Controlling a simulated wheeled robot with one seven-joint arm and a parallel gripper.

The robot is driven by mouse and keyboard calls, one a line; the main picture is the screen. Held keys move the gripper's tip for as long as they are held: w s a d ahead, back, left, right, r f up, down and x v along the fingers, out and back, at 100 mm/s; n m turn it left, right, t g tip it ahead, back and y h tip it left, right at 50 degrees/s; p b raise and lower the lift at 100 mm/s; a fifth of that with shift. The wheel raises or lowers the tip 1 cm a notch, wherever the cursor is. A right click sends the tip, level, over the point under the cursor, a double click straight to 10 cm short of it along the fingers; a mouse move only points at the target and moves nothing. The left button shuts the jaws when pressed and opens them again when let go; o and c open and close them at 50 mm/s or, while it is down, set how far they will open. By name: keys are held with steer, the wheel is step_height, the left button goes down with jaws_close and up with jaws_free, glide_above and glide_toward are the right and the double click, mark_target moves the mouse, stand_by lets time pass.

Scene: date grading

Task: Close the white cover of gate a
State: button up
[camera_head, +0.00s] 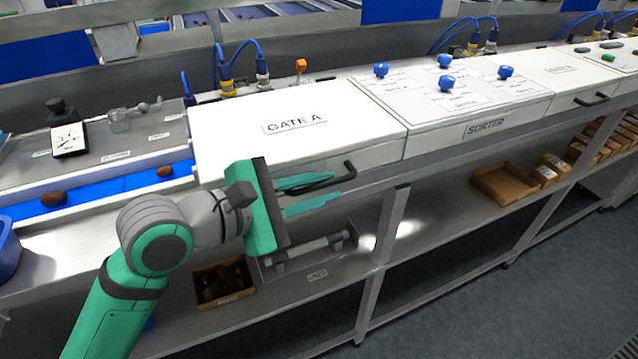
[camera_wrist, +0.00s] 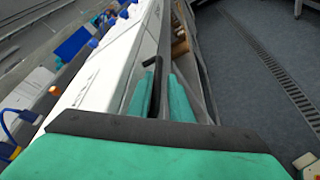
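The white cover of gate A (camera_head: 300,110) lies flat, about level with the sorter's top, and is lettered GATE A. I see no clear gap under it. Its black bar handle (camera_head: 349,169) sticks out from the front face near the right end. My gripper (camera_head: 338,188), with teal fingers, is in front of that face. The fingers are apart, one above and one below the handle. In the wrist view the handle (camera_wrist: 157,72) stands between the two fingers, closer to the left one; I cannot tell if that one touches it.
The sorter (camera_head: 485,127) with several blue knobs adjoins on the right. A blue belt (camera_head: 115,187) carrying dates runs in from the left. On the shelf below are a box of dark items (camera_head: 224,284) and a cardboard tray (camera_head: 505,184). The floor in front is clear.

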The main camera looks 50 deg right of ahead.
stand_by(0.3)
steer(key=shift+w+a+r, duration=0.1)
steer(key=shift+a, duration=0.05)
steer(key=v, duration=1)
steer(key=shift+a, duration=0.25)
